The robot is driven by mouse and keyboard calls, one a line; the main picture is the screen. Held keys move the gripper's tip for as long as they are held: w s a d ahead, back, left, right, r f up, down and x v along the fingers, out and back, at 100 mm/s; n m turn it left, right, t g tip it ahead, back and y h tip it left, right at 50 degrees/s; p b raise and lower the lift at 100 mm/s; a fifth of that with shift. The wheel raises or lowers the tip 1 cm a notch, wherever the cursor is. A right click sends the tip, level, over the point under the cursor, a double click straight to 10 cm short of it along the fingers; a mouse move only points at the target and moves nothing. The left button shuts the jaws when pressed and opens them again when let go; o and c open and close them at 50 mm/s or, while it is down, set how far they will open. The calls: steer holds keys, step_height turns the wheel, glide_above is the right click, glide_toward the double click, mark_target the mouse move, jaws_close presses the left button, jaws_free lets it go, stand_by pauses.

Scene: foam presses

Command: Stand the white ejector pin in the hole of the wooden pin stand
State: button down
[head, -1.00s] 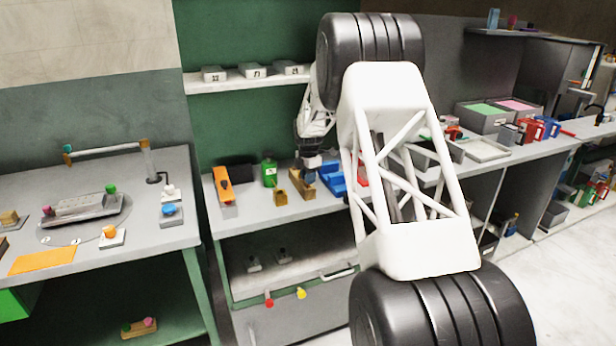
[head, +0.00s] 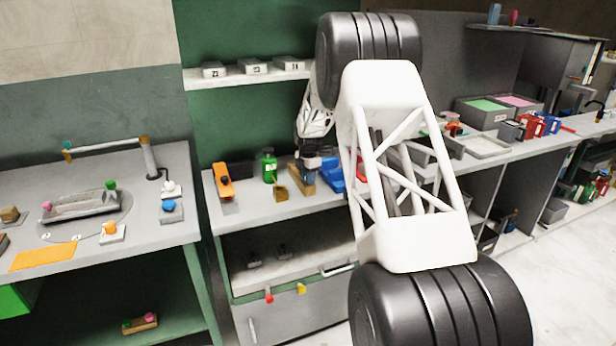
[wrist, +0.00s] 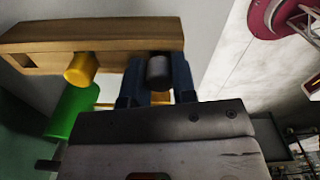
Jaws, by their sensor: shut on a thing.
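The wooden pin stand (wrist: 110,38) is a long tan block across the upper left of the wrist view, with a square opening at its left end. It also shows in the head view (head: 304,181) on the middle bench. My gripper (wrist: 158,92) is directly by the stand's right end and shut on the ejector pin (wrist: 158,71). The pin's round end looks grey in shadow between the dark fingers. Its far end and the stand's hole are hidden, so I cannot tell whether it is in the hole. In the head view my gripper (head: 310,165) is over the stand.
A yellow cylinder (wrist: 80,69) and a green one (wrist: 72,111) are close to the stand in the wrist view. In the head view a green bottle (head: 269,167), a small brass-coloured holder (head: 281,193) and a blue bin (head: 332,175) crowd around it. An orange tool (head: 223,181) lies left.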

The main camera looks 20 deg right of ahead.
steer(key=shift+f, duration=0.25)
steer(key=c, duration=0.8)
jaws_free()
steer(key=shift+c, duration=0.2)
steer(key=shift+r, duration=0.1)
steer(key=shift+r, duration=3.85)
